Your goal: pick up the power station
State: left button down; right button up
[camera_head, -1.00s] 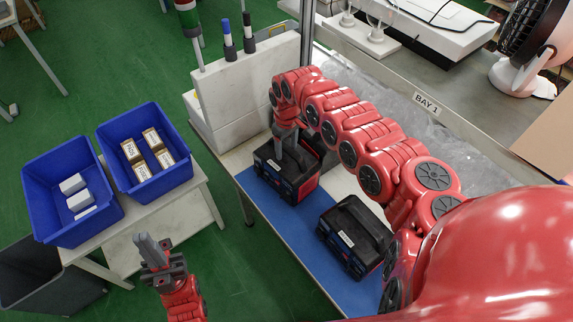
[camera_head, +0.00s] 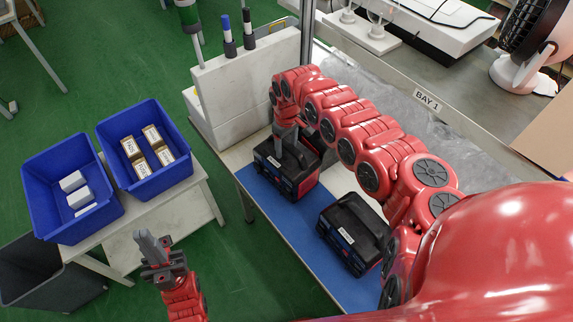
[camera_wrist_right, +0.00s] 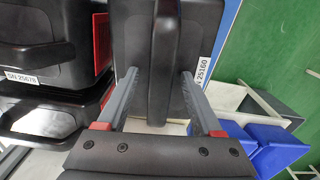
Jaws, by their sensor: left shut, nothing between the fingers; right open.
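A black and red power station (camera_head: 300,185) stands on the blue mat at the far end of the bench. My right gripper (camera_head: 287,140) is over its top. In the right wrist view its raised handle (camera_wrist_right: 163,60) runs between the two open fingers of my right gripper (camera_wrist_right: 157,88), with a gap on each side. A label reading 25160 is by the right finger. A second power station (camera_head: 352,232) stands nearer on the mat. My left gripper (camera_head: 152,243) is shut and empty, above the green floor, away from the bench.
Blue bins (camera_head: 75,232) stand on a side table. Bare blue mat (camera_head: 268,205) lies in front of the stations.

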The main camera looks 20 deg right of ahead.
grip_shut()
dwell(1.3)
